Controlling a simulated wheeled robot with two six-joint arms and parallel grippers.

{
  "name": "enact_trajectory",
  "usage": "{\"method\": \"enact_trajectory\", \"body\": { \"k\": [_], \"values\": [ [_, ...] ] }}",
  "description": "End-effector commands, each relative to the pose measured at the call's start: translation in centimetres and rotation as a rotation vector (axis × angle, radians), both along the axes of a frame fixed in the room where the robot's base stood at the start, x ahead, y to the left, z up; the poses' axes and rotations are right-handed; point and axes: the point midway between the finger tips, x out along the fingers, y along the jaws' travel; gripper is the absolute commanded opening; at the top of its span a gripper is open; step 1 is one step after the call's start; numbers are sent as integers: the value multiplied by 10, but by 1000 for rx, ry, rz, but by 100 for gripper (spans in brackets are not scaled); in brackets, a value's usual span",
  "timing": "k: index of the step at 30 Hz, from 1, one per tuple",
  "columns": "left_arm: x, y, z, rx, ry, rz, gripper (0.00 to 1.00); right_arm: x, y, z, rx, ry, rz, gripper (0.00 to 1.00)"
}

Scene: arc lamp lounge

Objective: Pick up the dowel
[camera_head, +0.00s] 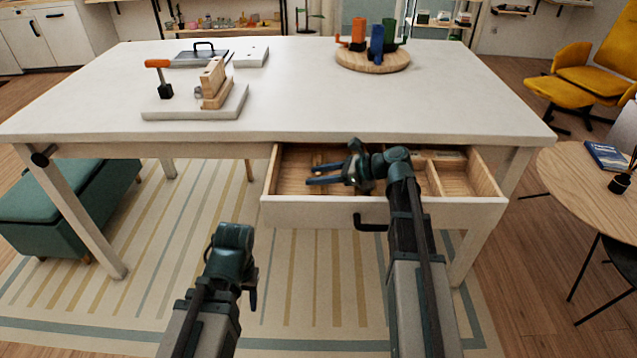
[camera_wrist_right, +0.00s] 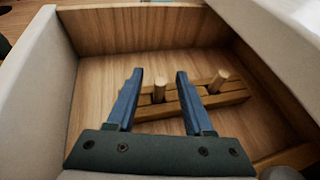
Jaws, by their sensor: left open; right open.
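Two short light-wood dowels stand out of a slotted wooden block (camera_wrist_right: 200,102) on the floor of the open drawer (camera_head: 315,212), seen in the right wrist view. One dowel (camera_wrist_right: 159,92) shows between my right fingers, the other dowel (camera_wrist_right: 219,80) to their right. My right gripper (camera_head: 311,174) is open and reaches into the drawer's left compartment; its blue fingers also show in the wrist view (camera_wrist_right: 160,76). It holds nothing, and I cannot tell its height above the dowels. The head view does not clearly show the dowels. My left gripper (camera_head: 250,285) is open, low in front of the table.
The drawer walls and a divider (camera_head: 425,176) close in around my right gripper. On the white table (camera_head: 300,95) stand a board (camera_head: 190,110) with wooden blocks, an orange-handled tool (camera_head: 160,75), and a round wooden stand (camera_head: 373,62) with coloured cups. The table's middle is clear.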

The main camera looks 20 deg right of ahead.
Motion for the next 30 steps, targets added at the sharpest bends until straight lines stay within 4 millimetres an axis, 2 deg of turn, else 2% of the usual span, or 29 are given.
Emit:
{"method": "enact_trajectory", "body": {
  "k": [1, 9, 10, 23, 30],
  "values": [
    [0, 0, 0, 0, 0, 0, 52, 0, 0, 0, 0, 0, 0, 52],
    [0, 0, 0, 0, 0, 0, 52, 0, 0, 0, 0, 0, 0, 3],
    [0, 0, 0, 0, 0, 0, 52, 0, 0, 0, 0, 0, 0, 0],
    [0, 0, 1, 0, 0, 0, 52, 0, 0, 1, 0, 0, 1, 0],
    [0, 0, 13, 0, 0, 0, 52, 0, 0, 14, 0, 0, 1, 0]
  ]
}}
